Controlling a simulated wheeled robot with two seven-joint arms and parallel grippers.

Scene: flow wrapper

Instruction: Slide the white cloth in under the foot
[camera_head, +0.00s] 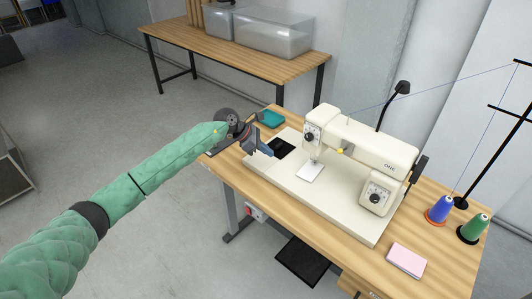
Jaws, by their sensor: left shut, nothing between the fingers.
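The cream sewing machine (345,150) stands on the wooden table, with its presser foot (314,158) under the head at its left end. A small pale, shiny patch (312,172) lies on the bed right below the foot; I cannot tell whether it is the white cloth or a metal plate. No other clearly white cloth shows. My left gripper (266,149) is at the left end of the machine bed, left of the foot and apart from it. Its fingers are shut with no cloth visible in them. My right gripper is not in view.
A black square (281,148) is on the bed beside my left gripper. A teal folded piece (271,118) lies behind it. A pink pad (406,260) lies at the front right, near blue (439,210) and green (474,229) thread cones and a thread stand.

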